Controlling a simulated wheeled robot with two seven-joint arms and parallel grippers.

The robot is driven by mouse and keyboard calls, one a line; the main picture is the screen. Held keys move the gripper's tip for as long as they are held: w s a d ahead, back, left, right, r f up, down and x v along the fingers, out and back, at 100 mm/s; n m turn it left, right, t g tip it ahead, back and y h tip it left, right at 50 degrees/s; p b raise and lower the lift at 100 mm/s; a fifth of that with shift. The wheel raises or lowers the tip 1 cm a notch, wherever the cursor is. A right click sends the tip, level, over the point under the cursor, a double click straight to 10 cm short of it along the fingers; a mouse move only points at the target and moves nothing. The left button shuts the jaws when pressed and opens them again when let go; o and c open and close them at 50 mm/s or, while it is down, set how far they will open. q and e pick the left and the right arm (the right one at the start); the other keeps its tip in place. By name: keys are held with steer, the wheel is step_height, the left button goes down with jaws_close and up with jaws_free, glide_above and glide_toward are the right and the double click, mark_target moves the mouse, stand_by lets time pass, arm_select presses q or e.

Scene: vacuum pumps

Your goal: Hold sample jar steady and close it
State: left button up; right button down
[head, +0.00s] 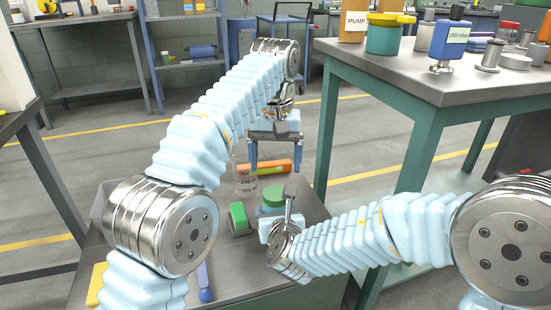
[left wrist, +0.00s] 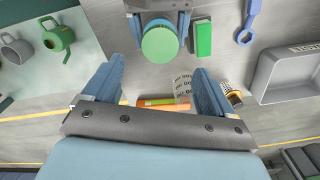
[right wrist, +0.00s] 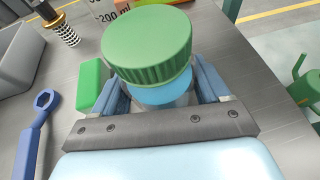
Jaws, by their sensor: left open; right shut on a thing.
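The sample jar has a ribbed green lid (head: 273,194) on top and a blue body (right wrist: 160,95) below. The lid also shows in the left wrist view (left wrist: 160,45) and close up in the right wrist view (right wrist: 148,45). I cannot tell whether the lid is tight. My right gripper (right wrist: 162,85) is shut around the jar's body, under the lid, with the jar upright at the table.
A green block (head: 239,219) lies beside the jar. A clear measuring vessel (head: 245,183) and an orange item (head: 279,167) are behind it. A blue wrench (left wrist: 249,22) and a grey bin (left wrist: 290,70) lie to one side. A green watering can (left wrist: 58,38) is on the other side.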

mark_target(275, 192)
arm_select(q)
steer(key=shift+f, duration=4.05)
steer(key=c, duration=1.2)
steer(key=o, duration=1.3)
step_height(275, 192, up, 8)
steer(key=shift+f, duration=0.25)
